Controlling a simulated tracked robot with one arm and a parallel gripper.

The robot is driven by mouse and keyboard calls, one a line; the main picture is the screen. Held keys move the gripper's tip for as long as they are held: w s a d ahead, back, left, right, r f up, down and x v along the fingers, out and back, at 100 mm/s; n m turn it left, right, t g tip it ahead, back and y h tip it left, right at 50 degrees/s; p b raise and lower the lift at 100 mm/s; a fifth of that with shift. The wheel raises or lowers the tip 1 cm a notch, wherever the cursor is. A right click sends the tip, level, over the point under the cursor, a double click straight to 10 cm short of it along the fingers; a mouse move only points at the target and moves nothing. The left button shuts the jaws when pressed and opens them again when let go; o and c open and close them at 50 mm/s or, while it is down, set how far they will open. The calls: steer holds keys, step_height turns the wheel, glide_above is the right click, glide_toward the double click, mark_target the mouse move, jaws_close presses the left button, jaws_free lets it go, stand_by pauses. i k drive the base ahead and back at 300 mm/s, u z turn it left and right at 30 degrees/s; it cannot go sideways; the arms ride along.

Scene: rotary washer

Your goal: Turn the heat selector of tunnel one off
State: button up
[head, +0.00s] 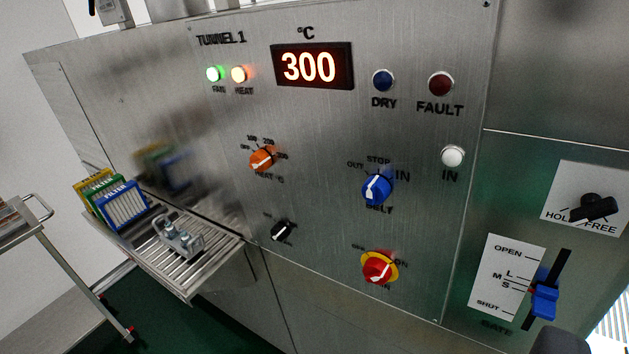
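The heat selector (262,159) is an orange knob on the steel panel of tunnel 1, left of centre in the head view, with small number marks around it and a "HEAT °C" label below. Its pointer is too small to read for certain. The display (312,66) above right shows 300 in lit digits. The HEAT lamp (239,74) glows orange and the FAN lamp (213,74) glows green. My gripper does not show clearly. A dark rounded shape (562,342) at the bottom right edge cannot be identified.
Near the selector are a black knob (281,231), a blue belt knob (377,189) and a red-and-yellow knob (379,268). A roller shelf (190,274) with coloured racks (122,205) juts out at left. A blue gate lever (545,301) is at right.

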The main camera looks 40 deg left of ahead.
mark_target(261, 160)
steer(key=z, duration=0.8)
steer(key=k, duration=1.35)
steer(key=u, duration=0.9)
steer(key=i, duration=1)
steer(key=z, duration=0.05)
